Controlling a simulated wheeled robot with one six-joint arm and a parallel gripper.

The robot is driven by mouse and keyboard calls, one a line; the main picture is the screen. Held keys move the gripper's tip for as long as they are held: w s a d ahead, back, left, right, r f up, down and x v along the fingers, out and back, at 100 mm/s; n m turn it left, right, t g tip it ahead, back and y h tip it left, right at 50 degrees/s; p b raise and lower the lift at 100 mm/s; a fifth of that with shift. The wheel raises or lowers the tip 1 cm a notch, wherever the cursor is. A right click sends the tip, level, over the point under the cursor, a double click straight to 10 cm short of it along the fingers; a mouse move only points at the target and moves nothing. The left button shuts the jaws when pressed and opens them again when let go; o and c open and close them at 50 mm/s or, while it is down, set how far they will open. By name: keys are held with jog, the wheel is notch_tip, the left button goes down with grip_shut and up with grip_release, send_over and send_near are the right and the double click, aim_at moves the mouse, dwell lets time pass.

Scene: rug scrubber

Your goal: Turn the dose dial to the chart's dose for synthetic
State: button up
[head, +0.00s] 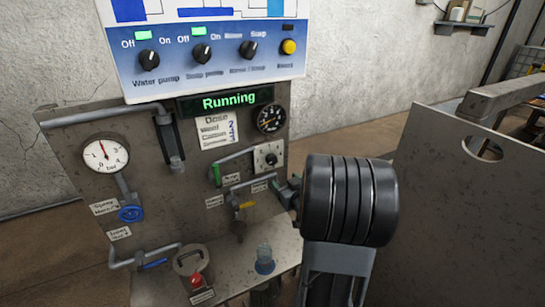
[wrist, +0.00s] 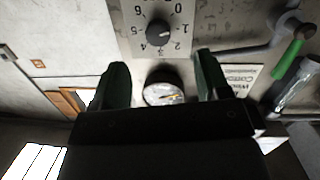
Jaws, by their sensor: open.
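The dose dial (head: 269,157) is a black knob on a pale numbered plate, right of centre on the panel. In the wrist view the dial (wrist: 159,33) shows close up with digits around it; I cannot tell for sure which digit its mark points to. My gripper (wrist: 160,60) is open and empty, its two dark green fingers apart, with the dial beyond and between their tips, not touched. In the head view my wrist hides most of the gripper. The dose chart (head: 217,131) is a white card above left of the dial; its synthetic digit is too small to read surely.
A dark round gauge (head: 270,119) sits just above the dial. A display (head: 225,102) reads "Running". A grey board (head: 460,190) stands at right.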

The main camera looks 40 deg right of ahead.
aim_at(273, 161)
jog(key=w+d+p, duration=0.1)
jog(key=w, duration=0.3)
jog(key=w+d+t+p, duration=0.1)
jog(key=w, duration=0.3)
jog(key=w+d+t+p, duration=0.1)
jog(key=w+p, duration=0.1)
jog(key=w, duration=0.2)
jog(key=shift+w+d+r+y, duration=0.1)
jog(key=shift+r+y, duration=0.25)
jog(key=shift+y, duration=0.05)
jog(key=c, duration=0.9)
